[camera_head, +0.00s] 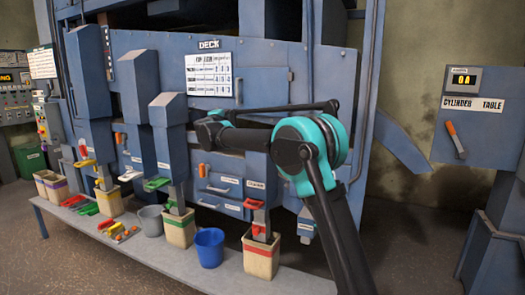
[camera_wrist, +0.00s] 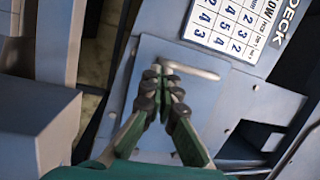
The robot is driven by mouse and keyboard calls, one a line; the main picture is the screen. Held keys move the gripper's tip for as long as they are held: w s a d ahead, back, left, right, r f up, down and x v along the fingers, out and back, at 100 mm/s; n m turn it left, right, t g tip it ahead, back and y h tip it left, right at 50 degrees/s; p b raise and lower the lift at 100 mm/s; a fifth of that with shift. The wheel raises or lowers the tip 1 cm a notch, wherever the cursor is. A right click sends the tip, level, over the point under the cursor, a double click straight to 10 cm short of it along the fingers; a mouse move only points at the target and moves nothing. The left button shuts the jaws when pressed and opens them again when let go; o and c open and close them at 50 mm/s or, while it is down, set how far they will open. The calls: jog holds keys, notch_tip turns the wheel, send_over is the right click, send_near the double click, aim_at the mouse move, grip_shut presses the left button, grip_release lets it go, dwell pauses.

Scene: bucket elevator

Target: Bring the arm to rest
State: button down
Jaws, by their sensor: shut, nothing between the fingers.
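My gripper shows in the wrist view (camera_wrist: 160,74) with its fingertips together and nothing between them. It points at a blue-grey panel (camera_wrist: 205,103) with a pale bar handle (camera_wrist: 193,69). I cannot tell whether the fingertips touch the handle or hover in front of it. In the head view my black and teal arm rises from the bottom right, bends at the elbow and reaches left across the front of the machine. The gripper end (camera_head: 207,129) is small there, in front of the blue machine near the chart, and its fingers are hard to make out.
A white chart (camera_head: 209,75) is fixed under the DECK sign. Below, a bench (camera_head: 190,270) carries several striped bins, a blue bucket (camera_head: 209,247) and a grey bucket (camera_head: 150,220). At right stands a cylinder table panel (camera_head: 470,130) with an orange lever (camera_head: 455,138).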

jog(key=s+d+f+n+g+y, duration=0.1)
jog(key=s+d+f+n+y, duration=0.25)
jog(key=d+n+y, duration=0.2)
jog(key=s+d+f+n+g+y, duration=0.1)
jog(key=s+d+f+n+y, duration=0.3)
jog(key=d+n, duration=0.3)
jog(key=s+d+f+n+g+h, duration=0.1)
jog(key=s+d+f+g, duration=0.3)
jog(key=s+d+f, duration=0.6)
jog(key=s+d+f+n+g+h, duration=0.2)
jog(key=s+d+f+g+h, duration=0.2)
jog(key=s+d+f, duration=0.6)
jog(key=s+d+f+n+g+h, duration=0.2)
jog(key=s+d+f+g, duration=0.2)
jog(key=s+d+f, duration=0.6)
jog(key=s+f, duration=0.4)
jog(key=s, duration=0.3)
jog(key=s+f, duration=0.4)
jog(key=s, duration=0.4)
jog(key=shift+d+g, duration=0.35)
jog(key=shift+g, duration=0.05)
jog(key=shift+n+h, duration=0.25)
